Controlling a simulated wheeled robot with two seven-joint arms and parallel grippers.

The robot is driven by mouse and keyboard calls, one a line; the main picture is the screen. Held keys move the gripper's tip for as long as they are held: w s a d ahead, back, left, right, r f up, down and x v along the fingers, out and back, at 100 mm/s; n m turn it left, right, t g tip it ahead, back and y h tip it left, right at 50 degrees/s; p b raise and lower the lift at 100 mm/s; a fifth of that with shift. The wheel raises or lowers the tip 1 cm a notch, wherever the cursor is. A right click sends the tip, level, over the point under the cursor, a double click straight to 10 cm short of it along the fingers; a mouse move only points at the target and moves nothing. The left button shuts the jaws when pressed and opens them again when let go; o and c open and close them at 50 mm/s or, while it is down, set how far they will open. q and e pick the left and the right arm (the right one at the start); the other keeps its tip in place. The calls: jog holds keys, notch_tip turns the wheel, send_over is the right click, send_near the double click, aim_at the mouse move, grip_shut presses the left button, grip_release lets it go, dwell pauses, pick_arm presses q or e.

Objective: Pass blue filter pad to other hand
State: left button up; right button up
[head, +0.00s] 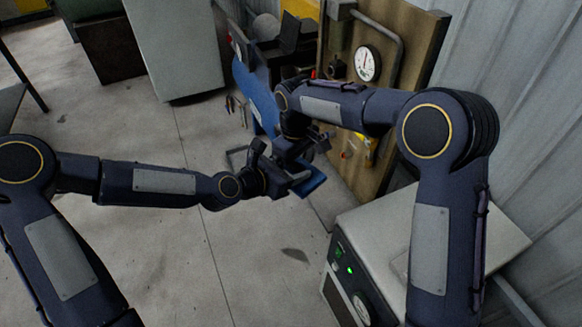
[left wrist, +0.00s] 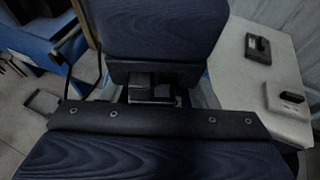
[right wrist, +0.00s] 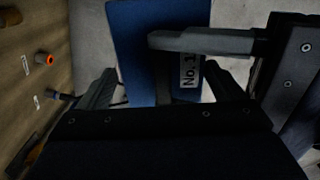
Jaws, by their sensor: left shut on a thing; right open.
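The blue filter pad (head: 313,184) is a flat blue piece near the middle of the head view. In the right wrist view the pad (right wrist: 130,50) carries a white label reading "No. 1". My left gripper (head: 298,178) is shut on the pad; one of its dark fingers crosses the pad's face in the right wrist view. My right gripper (head: 308,152) is open just above it, and its spread fingers stand either side of the pad's near end in the right wrist view. Whether they touch it I cannot tell. In the left wrist view the pad is mostly hidden by gripper parts.
A wooden panel (head: 400,50) with a gauge (head: 368,63) and pipes stands behind the right arm. A blue machine (head: 254,92) is behind the grippers. A light-topped cabinet (head: 450,230) with a green lamp is at lower right. The floor at lower middle is open.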

aim_at(294, 163)
notch_tip(294, 163, up, 11)
jog(key=s+d+r+m+t+y, duration=0.1)
jog(key=s+d+r, duration=0.15)
jog(key=d, duration=0.25)
jog(key=s+d+r+m+y, duration=0.1)
jog(key=s+d+r, duration=0.1)
jog(key=s+d, duration=0.15)
jog(key=s+d+f+m+t+y, duration=0.1)
jog(key=s+d+m+t, duration=0.15)
jog(key=s+d, duration=0.45)
jog(key=s+d+f+m+t+y, duration=0.1)
jog(key=s+d+f+m, duration=0.15)
jog(key=s, duration=0.75)
jog(key=s+f+m+t, duration=0.1)
jog(key=s+f+m, duration=0.2)
jog(key=s, duration=0.3)
jog(key=shift+s+a+f, duration=0.15)
jog(key=shift+s+f, duration=0.1)
jog(key=shift+f, duration=0.2)
